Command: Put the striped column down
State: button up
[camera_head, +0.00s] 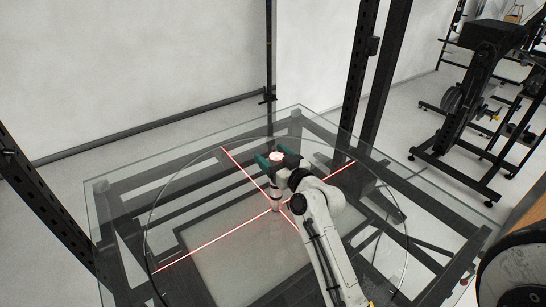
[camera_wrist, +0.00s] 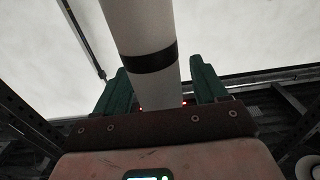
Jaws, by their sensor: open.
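The striped column (camera_head: 275,197) is a slim white cylinder with a dark band. It stands roughly upright over the glass turntable, near where the red lines cross; its foot seems to be on the glass. My gripper (camera_head: 276,160) is open around the column's upper part, with a finger on each side. In the wrist view my gripper (camera_wrist: 160,78) shows a small gap at the right finger; the left finger's gap is harder to tell.
The round glass turntable (camera_head: 180,250) lies on a square glass table (camera_head: 110,190) with a dark frame beneath. Red lines (camera_head: 205,245) cross on it. Dark posts (camera_head: 357,75) stand around the table. Gym machines (camera_head: 470,90) stand at the right. The glass left of the column is clear.

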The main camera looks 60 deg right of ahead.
jog(key=shift+r+p, duration=0.35)
jog(key=shift+p, duration=0.05)
jog(key=b+v, duration=0.4)
jog(key=v, duration=0.8)
jog(key=shift+f, duration=0.15)
